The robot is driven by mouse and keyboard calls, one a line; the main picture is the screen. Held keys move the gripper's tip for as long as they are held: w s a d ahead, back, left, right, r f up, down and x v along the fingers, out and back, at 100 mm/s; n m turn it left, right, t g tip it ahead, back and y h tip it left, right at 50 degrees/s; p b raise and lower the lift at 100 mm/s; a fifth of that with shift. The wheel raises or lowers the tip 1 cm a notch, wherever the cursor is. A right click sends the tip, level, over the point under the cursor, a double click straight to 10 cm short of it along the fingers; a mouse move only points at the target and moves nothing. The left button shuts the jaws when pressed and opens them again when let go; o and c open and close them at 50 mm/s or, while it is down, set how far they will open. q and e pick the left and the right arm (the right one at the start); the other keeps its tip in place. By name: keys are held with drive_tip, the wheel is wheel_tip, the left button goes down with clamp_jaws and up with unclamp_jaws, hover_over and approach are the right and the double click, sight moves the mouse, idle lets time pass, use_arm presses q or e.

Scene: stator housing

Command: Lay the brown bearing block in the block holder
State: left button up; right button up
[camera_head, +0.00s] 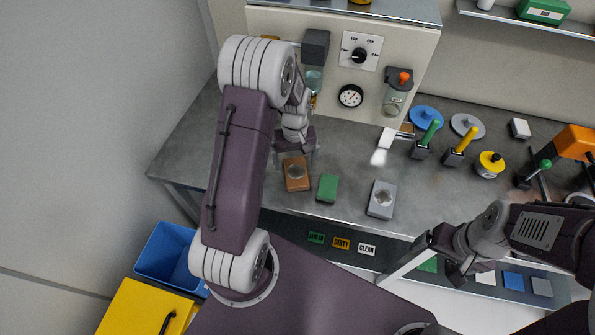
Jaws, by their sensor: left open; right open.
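The brown bearing block (297,182) has a round grey bore in its top. It lies on the grey metal bench (215,150), left of a green block (327,188). My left gripper (296,156) is open just behind and above the brown block, with its fingers pointing down. I cannot tell whether they touch it. A grey block with a round bore (381,200) lies further right. I cannot tell for sure which thing is the block holder. My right gripper (418,278) is open and empty in front of the bench edge.
Behind stands a panel with a dial and gauge (350,96). Green-handled (429,133) and yellow-handled (462,142) tools, blue (427,117) and grey discs, and a yellow round container (489,165) stand at right. An orange device (575,140) is further right. A blue bin (165,252) is lower left.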

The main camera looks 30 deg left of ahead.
sight(296, 171)
use_arm(q)
drive_tip(key=shift+w+f, duration=0.15)
wheel_tip(296, 171, down, 4)
drive_tip(key=shift+r+p, duration=0.1)
drive_tip(key=shift+p, duration=0.25)
drive_tip(key=shift+f, duration=0.6)
drive_tip(key=c, duration=2)
drive_tip(key=shift+c, duration=0.2)
drive_tip(key=shift+r, duration=0.2)
